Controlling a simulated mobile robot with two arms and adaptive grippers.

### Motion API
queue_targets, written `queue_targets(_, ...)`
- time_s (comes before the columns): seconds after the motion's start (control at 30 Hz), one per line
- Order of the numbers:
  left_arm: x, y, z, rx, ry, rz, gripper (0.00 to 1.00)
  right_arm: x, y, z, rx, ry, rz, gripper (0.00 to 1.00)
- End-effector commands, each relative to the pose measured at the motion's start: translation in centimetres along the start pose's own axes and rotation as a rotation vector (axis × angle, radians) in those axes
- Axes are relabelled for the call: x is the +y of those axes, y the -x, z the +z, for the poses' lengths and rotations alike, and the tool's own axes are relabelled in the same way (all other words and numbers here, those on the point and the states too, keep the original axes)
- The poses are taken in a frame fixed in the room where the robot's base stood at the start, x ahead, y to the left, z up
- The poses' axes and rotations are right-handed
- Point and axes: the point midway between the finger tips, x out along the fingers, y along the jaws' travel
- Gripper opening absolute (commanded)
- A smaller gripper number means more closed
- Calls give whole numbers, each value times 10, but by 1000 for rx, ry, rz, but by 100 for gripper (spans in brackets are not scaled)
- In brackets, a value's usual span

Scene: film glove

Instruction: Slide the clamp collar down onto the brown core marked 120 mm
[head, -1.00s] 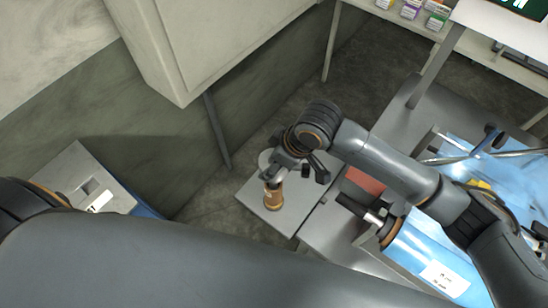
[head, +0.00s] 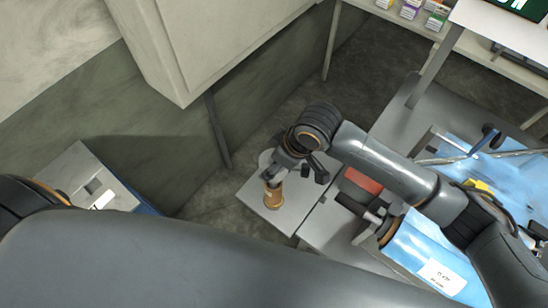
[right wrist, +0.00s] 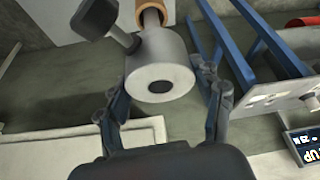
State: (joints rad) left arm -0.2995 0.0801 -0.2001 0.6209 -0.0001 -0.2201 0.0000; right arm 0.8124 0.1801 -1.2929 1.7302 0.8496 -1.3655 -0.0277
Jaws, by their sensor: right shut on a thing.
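The brown core (head: 273,197) stands upright on a light grey plate at the table's corner. It also shows in the right wrist view (right wrist: 152,13), at the top behind the collar. The clamp collar (right wrist: 160,66) is a grey cylinder with a dark hole in its face and a dark lever (right wrist: 96,18) at its side. My right gripper (right wrist: 163,100) is shut on the collar, a finger on each side. In the head view the right gripper (head: 283,165) is just above the core's top. Whether collar and core touch is hidden. My left gripper is out of view.
The light grey plate (head: 248,197) has bare room around the core. A red block (head: 363,180) and blue sheeting (head: 405,255) lie to the right. A grey box (head: 85,180) stands at the left. A large pale cabinet (head: 215,40) hangs beyond.

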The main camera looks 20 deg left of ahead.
Motion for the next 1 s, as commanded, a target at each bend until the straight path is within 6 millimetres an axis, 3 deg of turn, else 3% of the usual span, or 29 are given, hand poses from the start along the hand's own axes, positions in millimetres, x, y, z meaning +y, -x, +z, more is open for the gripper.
queue_targets(1.0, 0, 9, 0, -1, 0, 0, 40, 0, 1, -1, 3, 2, 0, 12)
